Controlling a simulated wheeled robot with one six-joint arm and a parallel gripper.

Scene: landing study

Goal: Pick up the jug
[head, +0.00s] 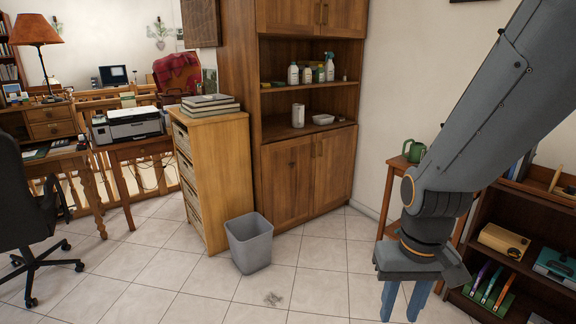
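A green jug (414,152) with a handle on its left stands on a small wooden side table (395,164) at the right. My arm passes in front of this table and hides much of it. My gripper (400,312) points down at the lower right, with its two blue fingers apart and nothing seen between them. In the picture it is well below the jug, apart from it.
A dark shelf unit (518,205) with several items stands at the right. A grey waste bin (249,243) stands on the tiles by a wooden drawer cabinet (226,170). A tall cupboard (300,180) is behind. A black office chair (20,190) is at the left. The middle floor is mostly clear.

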